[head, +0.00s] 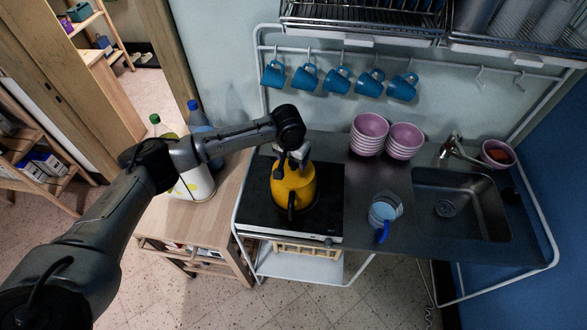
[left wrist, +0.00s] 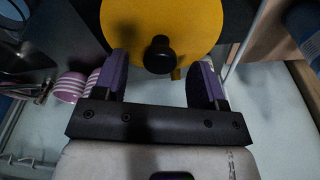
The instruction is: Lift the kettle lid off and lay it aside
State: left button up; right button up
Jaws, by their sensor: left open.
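The yellow kettle (head: 303,190) stands on the black stove top (head: 327,205) in the head view, with a dark part on its near side. In the left wrist view the yellow top (left wrist: 180,20) with its round black knob (left wrist: 160,55) fills the upper middle; the lid's seam is not clear. My left gripper (head: 290,165) is over the kettle's top. Its two purple-lined fingers (left wrist: 164,65) are open, one on each side of the knob, with a gap on both sides. My right gripper is not in view.
Pink bowls (head: 369,137) and a glass-like jug with a blue handle (head: 384,215) stand right of the stove, before the sink (head: 468,205). Blue mugs (head: 339,81) hang behind. Bottles (head: 197,118) and a white container (head: 195,184) stand on the wooden table at left.

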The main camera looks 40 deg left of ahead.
pick_arm(q)
jog(key=shift+w+f, duration=0.15)
jog(key=shift+f, duration=0.9)
jog(key=c, duration=1)
jog(key=shift+c, duration=0.2)
